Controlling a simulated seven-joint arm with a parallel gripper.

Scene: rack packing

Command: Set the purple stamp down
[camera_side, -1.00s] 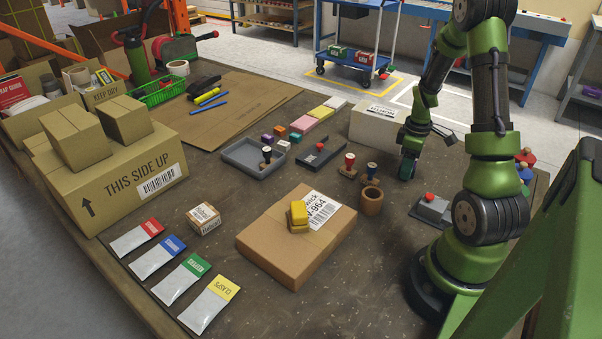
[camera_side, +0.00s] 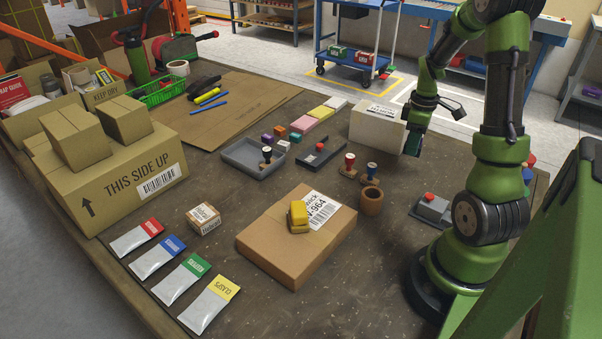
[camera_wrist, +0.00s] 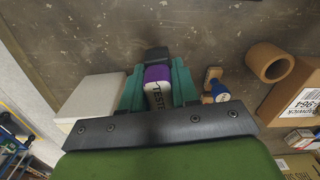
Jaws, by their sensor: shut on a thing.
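The purple stamp (camera_wrist: 156,74) is between the green fingers of my gripper (camera_wrist: 158,84) in the wrist view. Its purple top and a pale label with dark lettering show. My gripper is shut on it. In the side view, my gripper (camera_side: 412,146) is beside the right end of the white box (camera_side: 377,126), above the dark table (camera_side: 330,235). There I cannot make out the stamp, and its underside is hidden.
A red-handled stamp (camera_side: 349,165), a blue-handled stamp (camera_side: 371,170) and a wooden cup (camera_side: 371,203) stand left of and nearer than my gripper. A grey tray (camera_side: 236,163) holds a black-handled stamp (camera_side: 267,156). A grey device with a red knob (camera_side: 432,209) is nearer. Bare table lies between.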

